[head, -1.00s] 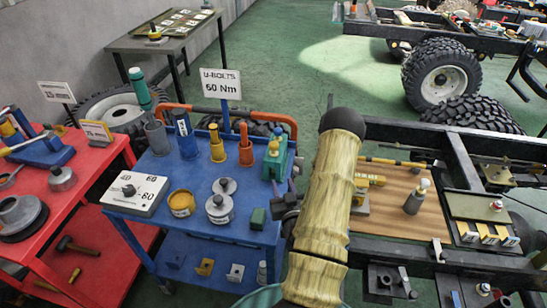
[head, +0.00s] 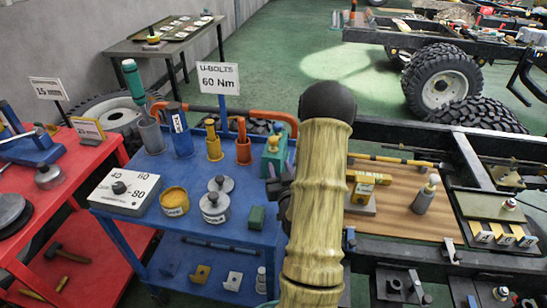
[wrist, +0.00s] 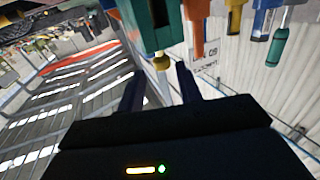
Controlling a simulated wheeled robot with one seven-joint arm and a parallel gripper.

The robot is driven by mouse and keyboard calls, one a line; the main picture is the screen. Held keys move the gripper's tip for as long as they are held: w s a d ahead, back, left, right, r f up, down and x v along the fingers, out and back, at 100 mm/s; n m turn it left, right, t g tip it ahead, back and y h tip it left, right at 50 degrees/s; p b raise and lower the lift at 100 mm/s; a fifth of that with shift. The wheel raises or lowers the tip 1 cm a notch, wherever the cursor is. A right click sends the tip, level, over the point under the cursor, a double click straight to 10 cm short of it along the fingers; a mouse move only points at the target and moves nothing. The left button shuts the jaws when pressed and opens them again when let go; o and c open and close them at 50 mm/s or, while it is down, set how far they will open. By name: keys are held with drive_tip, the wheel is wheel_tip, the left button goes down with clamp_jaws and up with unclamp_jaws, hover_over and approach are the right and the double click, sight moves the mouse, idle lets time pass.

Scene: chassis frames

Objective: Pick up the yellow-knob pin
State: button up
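The yellow-knob pin (head: 273,144) stands in a green block (head: 271,165) at the right rear corner of the blue trolley top. In the wrist view, which looks upside down, the yellow knob (wrist: 161,62) shows below the green block (wrist: 152,25). My gripper (wrist: 160,88) is open, with one dark finger on each side in the picture and the knob beyond the fingertips, between their lines. I see no contact. In the head view my dark gripper (head: 279,187) is beside the block and partly hidden by my arm.
The blue trolley (head: 150,220) carries a dial box (head: 125,192), a yellow tin (head: 174,200), grey weights (head: 215,206) and tool cups (head: 214,149). An orange handle (head: 270,114) runs behind the block. The chassis frame (head: 400,130) lies right of my arm. A red bench stands left.

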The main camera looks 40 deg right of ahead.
sight(274, 147)
drive_tip(key=b, duration=0.3)
drive_tip(key=shift+w+f, duration=0.2)
drive_tip(key=shift+r+x, duration=0.15)
drive_tip(key=shift+x, duration=1.1)
drive_tip(key=shift+r+x, duration=0.1)
drive_tip(key=shift+x, duration=1.15)
drive_tip(key=shift+w+p, duration=0.1)
drive_tip(key=shift+p, duration=0.2)
drive_tip(key=x, duration=0.5)
drive_tip(key=shift+d+r+p, duration=0.15)
drive_tip(key=shift+p, duration=0.25)
drive_tip(key=shift+c, duration=0.2)
clamp_jaws()
